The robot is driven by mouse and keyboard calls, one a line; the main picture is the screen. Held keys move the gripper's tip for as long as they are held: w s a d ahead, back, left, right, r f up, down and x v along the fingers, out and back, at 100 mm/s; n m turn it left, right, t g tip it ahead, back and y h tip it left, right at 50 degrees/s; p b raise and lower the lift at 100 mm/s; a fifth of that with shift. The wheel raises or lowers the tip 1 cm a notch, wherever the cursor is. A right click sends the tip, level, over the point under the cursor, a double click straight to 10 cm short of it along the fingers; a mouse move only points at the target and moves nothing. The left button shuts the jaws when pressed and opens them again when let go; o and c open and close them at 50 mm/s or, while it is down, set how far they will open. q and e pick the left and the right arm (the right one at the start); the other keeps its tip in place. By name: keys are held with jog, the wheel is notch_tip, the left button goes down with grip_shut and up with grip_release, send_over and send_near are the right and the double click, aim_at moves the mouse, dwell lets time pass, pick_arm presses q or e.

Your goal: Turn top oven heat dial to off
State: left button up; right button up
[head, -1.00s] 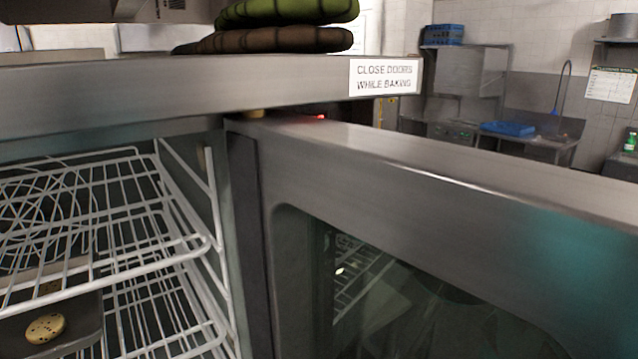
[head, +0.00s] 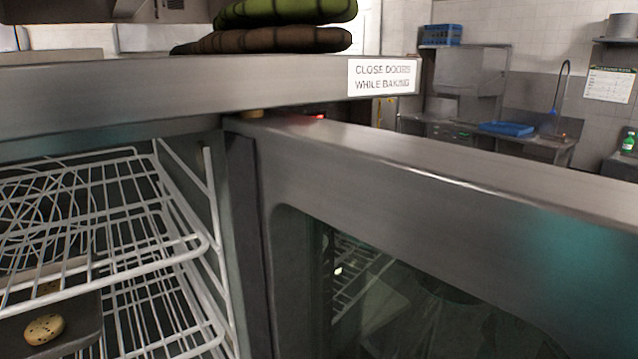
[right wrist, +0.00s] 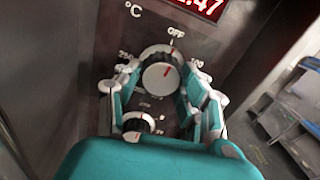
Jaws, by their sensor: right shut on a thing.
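The top heat dial (right wrist: 160,76) shows in the right wrist view, a round knob with a pale face and dark rim on the oven's control panel. An "OFF" label stands above it, with temperature numbers to either side. The red mark on its face points up and slightly right, roughly toward "OFF". My right gripper (right wrist: 162,80) is shut on this dial, one finger on each side. The oven (head: 200,92) fills much of the head view, but its dials are hidden there. My left gripper is not in view.
A second, lower dial (right wrist: 138,122) sits just below my right fingers. A red digital display (right wrist: 198,6) is above. The oven door (head: 420,185) stands open in the head view, showing wire racks (head: 110,225) and a cookie (head: 44,329) on a tray. Folded cloths (head: 280,38) lie on top.

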jog(key=o, duration=1.2)
jog(key=v, duration=0.7)
jog(key=shift+s+d, duration=0.1)
jog(key=shift+d, duration=0.05)
